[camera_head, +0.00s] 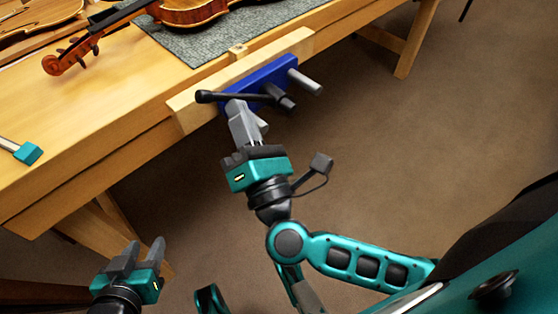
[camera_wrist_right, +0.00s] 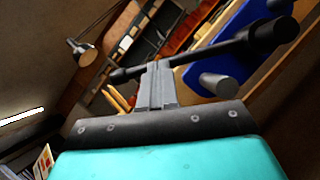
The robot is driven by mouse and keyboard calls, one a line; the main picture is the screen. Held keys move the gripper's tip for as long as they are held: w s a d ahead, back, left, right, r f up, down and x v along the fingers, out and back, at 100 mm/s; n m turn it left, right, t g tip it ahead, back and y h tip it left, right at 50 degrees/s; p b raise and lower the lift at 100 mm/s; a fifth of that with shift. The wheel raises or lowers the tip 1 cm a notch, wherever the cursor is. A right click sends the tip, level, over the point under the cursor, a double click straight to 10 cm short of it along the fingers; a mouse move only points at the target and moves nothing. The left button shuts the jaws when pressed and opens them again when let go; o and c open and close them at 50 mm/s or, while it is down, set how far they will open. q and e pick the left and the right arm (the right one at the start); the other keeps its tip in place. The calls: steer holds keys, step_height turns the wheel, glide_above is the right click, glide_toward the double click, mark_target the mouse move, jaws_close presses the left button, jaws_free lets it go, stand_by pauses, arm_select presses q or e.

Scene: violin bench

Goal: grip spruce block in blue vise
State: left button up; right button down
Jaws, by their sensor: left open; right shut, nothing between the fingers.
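Contact is unclear. My left gripper (camera_head: 146,246) is open and empty, low at the left.
A violin (camera_head: 190,12) lies on a grey mat (camera_head: 210,42) at the back of the bench (camera_head: 100,110). A scroll neck (camera_head: 65,60) and a teal-ended tool (camera_head: 25,151) lie to the left. The floor (camera_head: 420,140) on the right is clear.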

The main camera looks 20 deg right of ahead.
steer(key=shift+w+d+r+m, duration=0.2)
steer(key=shift+d+r+m, duration=0.15)
steer(key=shift+r, duration=0.3)
steer(key=shift+w+d+r+m, duration=0.15)
steer(key=shift+d+r+m, duration=0.1)
steer(key=shift+d+r, duration=0.25)
steer(key=shift+w+d+r, duration=0.15)
steer(key=shift+d+r, duration=0.1)
steer(key=shift+r, duration=0.3)
